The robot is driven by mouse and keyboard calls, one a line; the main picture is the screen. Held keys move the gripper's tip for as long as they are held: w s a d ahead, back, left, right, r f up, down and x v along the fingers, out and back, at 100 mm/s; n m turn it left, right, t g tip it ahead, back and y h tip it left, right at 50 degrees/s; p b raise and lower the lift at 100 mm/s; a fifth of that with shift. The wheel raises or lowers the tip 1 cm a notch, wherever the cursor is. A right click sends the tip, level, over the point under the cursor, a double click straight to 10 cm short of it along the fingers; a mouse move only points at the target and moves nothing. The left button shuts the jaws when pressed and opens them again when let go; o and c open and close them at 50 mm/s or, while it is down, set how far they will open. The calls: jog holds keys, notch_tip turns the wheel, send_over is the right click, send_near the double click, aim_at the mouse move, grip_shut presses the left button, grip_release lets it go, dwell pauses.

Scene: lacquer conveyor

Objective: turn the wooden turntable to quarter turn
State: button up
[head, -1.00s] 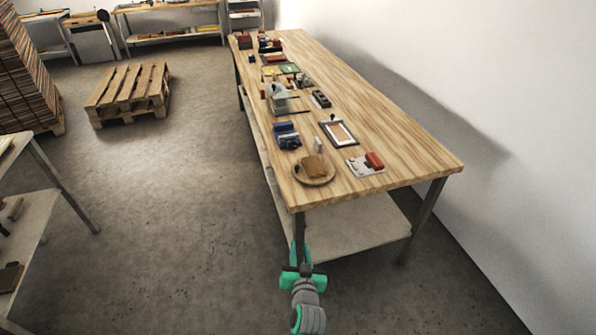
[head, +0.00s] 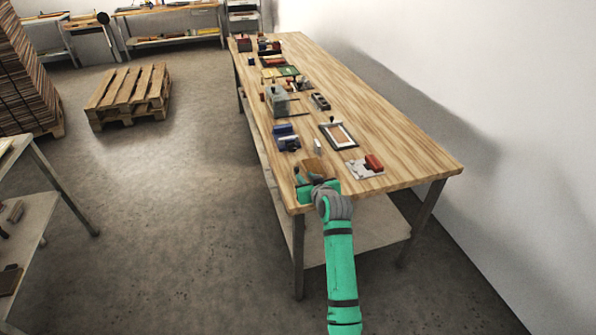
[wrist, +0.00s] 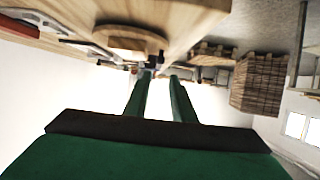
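The wooden turntable (wrist: 128,42) is a round disc near the bench corner. In the wrist view, which looks upside down, it shows edge-on beyond my fingers. In the head view most of it is hidden behind my gripper (head: 309,178); a brown block (head: 313,164) on it still shows. In the wrist view my gripper (wrist: 161,78) has its two green fingers apart with a clear gap and nothing between them. The fingertips are close to the turntable's edge; I cannot tell whether they touch it.
The wooden bench (head: 410,153) has a white plate with a red block (head: 369,165) right of my gripper. A dark frame (head: 338,135), blue items (head: 286,138) and a small pale upright piece (head: 318,146) stand behind. The bench's right side is clear.

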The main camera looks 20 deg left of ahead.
aim_at(297, 169)
jog(key=x, duration=1)
jog(key=shift+s, duration=0.1)
jog(key=shift+d, duration=0.1)
grip_shut()
